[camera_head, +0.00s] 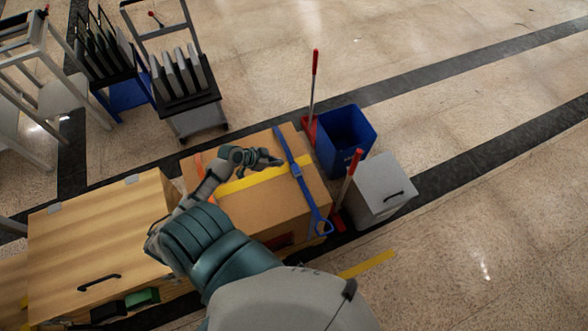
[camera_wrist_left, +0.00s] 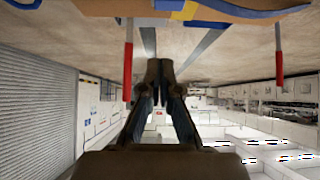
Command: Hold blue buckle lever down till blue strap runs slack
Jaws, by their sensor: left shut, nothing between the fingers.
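A blue strap (camera_head: 291,160) runs over the right part of a brown box (camera_head: 262,212). A small buckle (camera_head: 296,170) sits on the strap where it meets a yellow band (camera_head: 243,184); its lever is too small to make out. A blue loop (camera_head: 323,227) hangs at the strap's near end. My left gripper (camera_head: 276,162) is over the box top, just left of the blue strap and apart from the buckle. In the left wrist view its fingers (camera_wrist_left: 159,70) are together with nothing between them, and the blue strap (camera_wrist_left: 240,10) shows at the top edge. My right gripper is not in view.
A blue bin (camera_head: 345,143) and a grey box (camera_head: 380,190) stand right of the brown box, with red-handled tools (camera_head: 313,85) beside them. A wooden cabinet (camera_head: 95,235) is at left. Racks of panels (camera_head: 182,85) stand behind. Floor at right is clear.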

